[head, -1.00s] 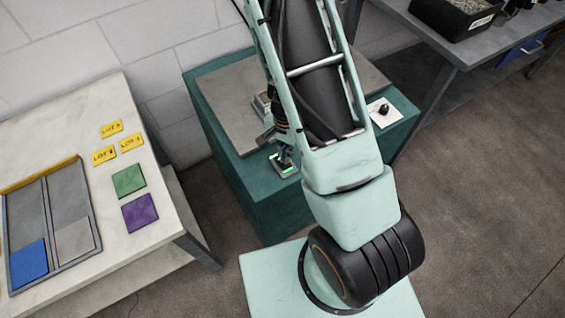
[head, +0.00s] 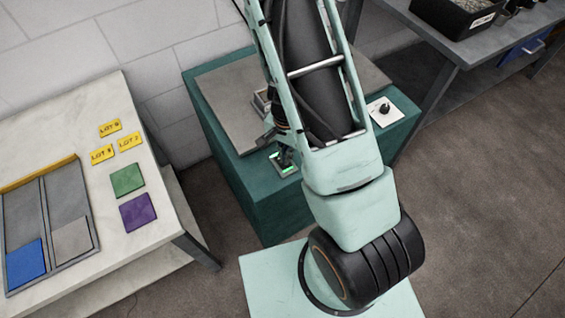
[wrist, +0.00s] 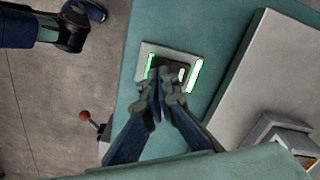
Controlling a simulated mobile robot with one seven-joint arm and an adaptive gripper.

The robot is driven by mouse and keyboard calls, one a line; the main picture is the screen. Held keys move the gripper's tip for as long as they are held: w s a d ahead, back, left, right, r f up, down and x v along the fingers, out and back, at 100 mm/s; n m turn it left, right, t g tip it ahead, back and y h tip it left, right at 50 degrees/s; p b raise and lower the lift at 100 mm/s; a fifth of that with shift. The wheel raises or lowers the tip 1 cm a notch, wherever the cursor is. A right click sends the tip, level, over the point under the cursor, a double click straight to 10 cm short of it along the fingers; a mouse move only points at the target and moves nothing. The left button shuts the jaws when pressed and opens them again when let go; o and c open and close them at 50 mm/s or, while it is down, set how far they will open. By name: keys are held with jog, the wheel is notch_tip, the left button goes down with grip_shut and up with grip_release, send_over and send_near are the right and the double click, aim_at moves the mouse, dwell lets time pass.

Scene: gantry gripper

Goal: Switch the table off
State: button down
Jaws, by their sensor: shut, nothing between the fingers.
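The table is a teal block (head: 222,155) with a grey top plate (head: 222,100), standing behind my base. On its near edge a small switch in a pale frame (wrist: 147,48) has a dark middle and lit green strips along its sides. It also shows in the head view (head: 289,171), partly behind my gripper. My gripper (wrist: 164,76) is shut and empty, with its fingertips over the switch's dark middle, hiding part of it. I cannot tell whether they touch it. In the head view, my gripper (head: 286,154) is partly hidden by my arm.
A white panel with a black knob (head: 384,108) is on the teal block's right side. A red-knobbed lever (wrist: 85,116) shows left of the block in the wrist view. A pale bench (head: 165,215) stands left, a grey bench (head: 490,45) right. Floor lies between.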

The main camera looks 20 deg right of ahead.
jog(key=shift+f+b, duration=0.8)
jog(key=shift+f, duration=0.15)
jog(key=shift+r, duration=0.15)
jog(key=shift+r+p, duration=3)
jog(key=shift+r, duration=0.4)
